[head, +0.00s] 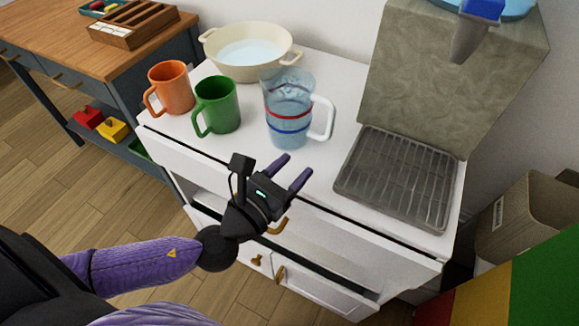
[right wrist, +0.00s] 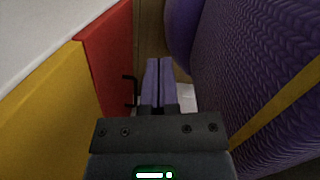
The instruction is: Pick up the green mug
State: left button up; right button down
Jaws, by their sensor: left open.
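The green mug (head: 219,105) stands upright on the white cabinet top, between an orange mug and a clear jug. Its handle points to the left and toward me. My left gripper (head: 294,168) is open and empty, near the front edge of the cabinet top. It is to the right of the green mug and nearer to me, apart from it. In the right wrist view, my right gripper (right wrist: 159,82) has its purple fingers together with nothing visible between them.
The orange mug (head: 172,88) is close left of the green mug. The clear jug (head: 288,112) with red and blue bands stands right of it. A cream basin (head: 213,45) is behind. A grey drain grate (head: 402,180) lies at the right. A red panel (right wrist: 107,62) is beside my right gripper.

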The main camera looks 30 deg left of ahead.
aim_at(216, 96)
jog(key=u, duration=1.3)
